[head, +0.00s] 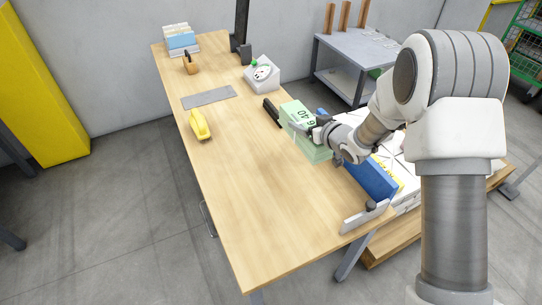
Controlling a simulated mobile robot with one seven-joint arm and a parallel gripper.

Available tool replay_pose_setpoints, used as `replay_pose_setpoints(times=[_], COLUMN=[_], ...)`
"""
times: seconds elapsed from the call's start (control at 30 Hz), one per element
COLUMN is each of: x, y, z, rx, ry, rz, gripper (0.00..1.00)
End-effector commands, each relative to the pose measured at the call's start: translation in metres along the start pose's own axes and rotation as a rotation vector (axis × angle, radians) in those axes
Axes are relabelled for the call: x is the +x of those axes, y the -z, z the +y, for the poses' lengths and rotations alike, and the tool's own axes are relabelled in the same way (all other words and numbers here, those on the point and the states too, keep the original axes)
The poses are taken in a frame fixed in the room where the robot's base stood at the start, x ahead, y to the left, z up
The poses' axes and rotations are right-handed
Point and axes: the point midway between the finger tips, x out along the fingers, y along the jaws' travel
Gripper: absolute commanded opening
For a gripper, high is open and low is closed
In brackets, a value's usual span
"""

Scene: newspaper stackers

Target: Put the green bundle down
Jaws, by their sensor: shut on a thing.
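The green bundle (299,113) is a pale green block with dark print on its top. It is at the right side of the wooden table (235,190), in the middle of the head view. My gripper (306,128) is shut on the green bundle, with a dark finger across it. My wrist hides part of the bundle's right side. I cannot tell whether the bundle touches the table top.
A yellow tool (199,124), a grey plate (209,97) and a white device (261,74) stand farther left and back. The table's front left is clear.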

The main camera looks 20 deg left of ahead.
Motion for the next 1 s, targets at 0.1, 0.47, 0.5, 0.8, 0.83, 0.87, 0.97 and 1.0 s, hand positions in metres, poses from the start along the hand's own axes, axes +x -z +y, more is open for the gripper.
replay_pose_setpoints(times=[0.1, 0.47, 0.5, 0.8, 0.83, 0.87, 0.97, 1.0], x=[0.002, 0.0, 0.0, -0.002, -0.002, -0.001, 0.002, 0.004], y=[-0.004, -0.051, -0.056, -0.073, -0.073, -0.074, -0.082, -0.087], z=[-0.012, -0.078, -0.085, -0.111, -0.112, -0.112, -0.113, -0.113], rx=[-0.002, -0.004, -0.002, -0.002, -0.002, -0.002, -0.002, -0.002], ry=[0.007, 0.008, 0.008, 0.003, 0.003, 0.003, 0.003, 0.003], rz=[0.006, 0.005, 0.005, 0.007, 0.007, 0.007, 0.006, 0.005], gripper=[0.0, 0.0, 0.0, 0.0, 0.0, 0.0, 0.0, 0.0])
